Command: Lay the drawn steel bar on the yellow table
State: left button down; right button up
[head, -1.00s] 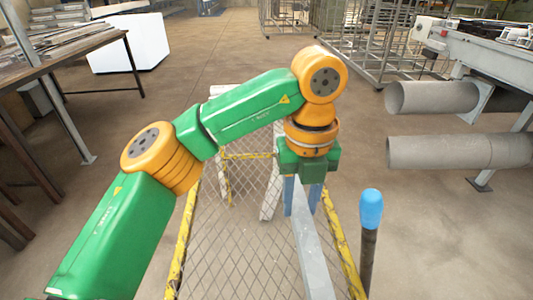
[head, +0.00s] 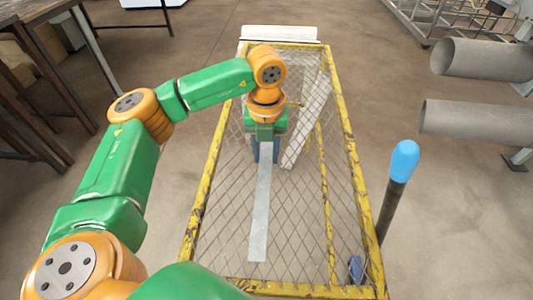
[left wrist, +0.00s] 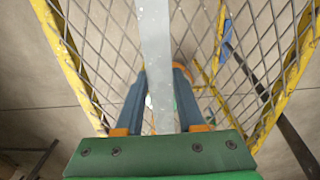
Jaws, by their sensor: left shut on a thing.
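The drawn steel bar (head: 259,215) is a long, pale grey flat bar. My left gripper (head: 265,152) is shut on it near its far end in the head view, and the bar runs toward the viewer over the yellow table (head: 208,170). The table has a worn yellow frame and an open mesh top. The left wrist view shows the bar (left wrist: 157,45) between the blue fingers of my left gripper (left wrist: 160,85), with mesh beyond. I cannot tell whether the bar touches the mesh. My right gripper is not in view.
A pale slanted piece (head: 308,118) shows at the table's right half; whether it is on or under the mesh is unclear. A dark post with a blue cap (head: 404,161) stands right of the table. Grey pipes (head: 475,118) lie farther right, dark benches (head: 35,95) at left.

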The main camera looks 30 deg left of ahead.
aim_at(266, 156)
pick_arm(q)
jog(key=shift+f, duration=0.4)
jog(key=c, duration=0.5)
grip_release()
jog(key=shift+f, duration=0.1)
notch_tip(266, 156, up, 12)
jog(key=shift+d+r+p, duration=0.1)
jog(key=shift+r+p, duration=0.05)
jog(key=shift+p, duration=0.55)
